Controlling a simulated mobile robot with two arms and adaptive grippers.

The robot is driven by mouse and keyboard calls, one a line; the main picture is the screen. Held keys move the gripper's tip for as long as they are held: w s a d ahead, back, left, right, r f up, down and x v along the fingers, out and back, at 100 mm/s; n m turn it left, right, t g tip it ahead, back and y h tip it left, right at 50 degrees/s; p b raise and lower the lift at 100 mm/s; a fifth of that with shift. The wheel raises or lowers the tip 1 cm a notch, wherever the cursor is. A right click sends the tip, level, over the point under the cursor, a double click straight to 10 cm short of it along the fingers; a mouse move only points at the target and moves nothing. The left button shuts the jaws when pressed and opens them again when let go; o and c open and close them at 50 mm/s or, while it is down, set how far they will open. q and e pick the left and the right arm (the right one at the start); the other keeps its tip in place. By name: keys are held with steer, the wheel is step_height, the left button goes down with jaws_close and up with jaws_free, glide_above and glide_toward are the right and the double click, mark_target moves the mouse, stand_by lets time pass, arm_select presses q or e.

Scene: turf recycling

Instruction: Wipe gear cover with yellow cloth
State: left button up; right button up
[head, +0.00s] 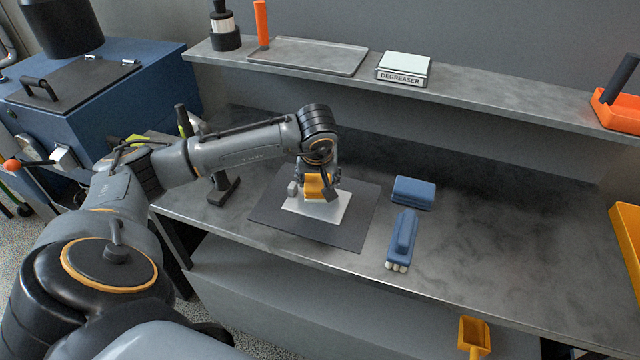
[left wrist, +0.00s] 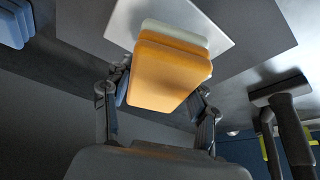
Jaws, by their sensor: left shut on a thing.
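My left gripper (head: 318,178) is shut on the yellow cloth (head: 317,188), a folded, block-like pad. In the left wrist view the cloth (left wrist: 168,75) sits between the fingers, with a pale layer at its far side. The gear cover appears to be the flat light grey plate (head: 328,212), which lies on a dark mat (head: 282,228). The plate also shows beyond the cloth in the left wrist view (left wrist: 222,30). The cloth is over the plate's back part; I cannot tell whether it touches. My right gripper is not in view.
A blue block (head: 413,191) and a blue brush (head: 402,238) with pale bristles lie right of the mat. A black stand (head: 222,188) is left of it. The shelf behind holds a tray (head: 308,56) and a degreaser box (head: 403,69).

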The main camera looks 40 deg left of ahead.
arm_select(q)
steer(key=shift+a+r+p, duration=0.2)
steer(key=shift+r+p, duration=0.2)
steer(key=shift+r, duration=0.55)
steer(key=shift+r+p, duration=0.4)
steer(key=shift+r, duration=0.3)
steer(key=shift+d+r, duration=0.1)
steer(key=shift+r, duration=0.3)
steer(key=shift+f, duration=0.1)
